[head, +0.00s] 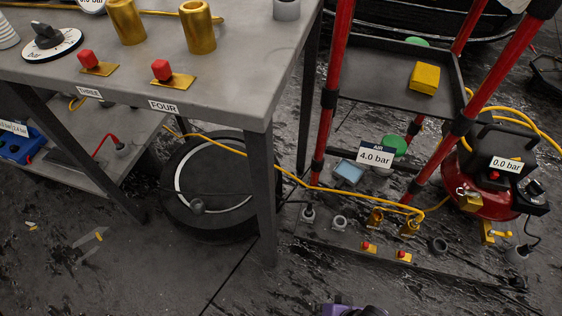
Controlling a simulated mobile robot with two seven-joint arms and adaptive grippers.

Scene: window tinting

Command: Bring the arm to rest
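Neither of my grippers can be made out in the head view. A small purple and black piece shows at the bottom edge, right of centre, and may be part of my own arm. Its fingers, if any, are out of the picture. I see nothing held.
A grey workbench (215,95) with brass cylinders and red buttons fills the upper left. A black tyre (225,215) lies under it. A red-framed cart (335,95) stands right, with a red compressor (480,195) beside it. A yellow hose (335,190) crosses between. The lower-left floor is mostly clear.

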